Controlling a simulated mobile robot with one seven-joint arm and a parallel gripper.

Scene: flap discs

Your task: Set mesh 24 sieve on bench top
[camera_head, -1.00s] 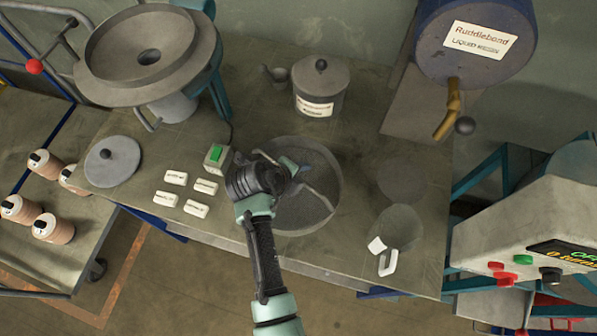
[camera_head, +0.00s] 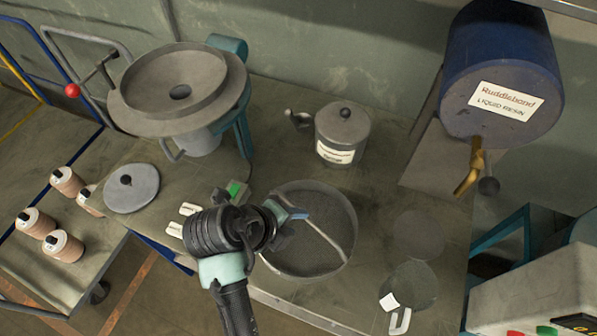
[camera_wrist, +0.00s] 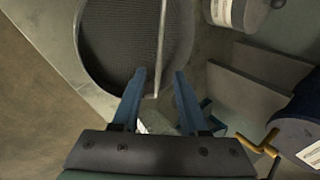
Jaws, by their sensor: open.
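A round grey sieve (camera_head: 322,256) with a dark mesh and a thin pale bar across it is at the front middle of the bench top (camera_head: 385,180). I cannot read a mesh number on it, nor tell whether it rests directly on the bench. My gripper (camera_head: 293,213) is over its left part, partly hiding the rim and bar. In the wrist view the sieve (camera_wrist: 110,45) fills the upper left. There my gripper (camera_wrist: 160,90) is open, its blue fingers apart, and the bar's end shows between them. I cannot tell whether they touch it.
A lidded pot (camera_head: 342,135) stands behind the sieve. A wide bowl machine (camera_head: 180,90) and a loose lid (camera_head: 131,188) are at left. A blue resin drum (camera_head: 500,70) with a brass tap is at right. A see-through jug (camera_head: 412,285) stands front right.

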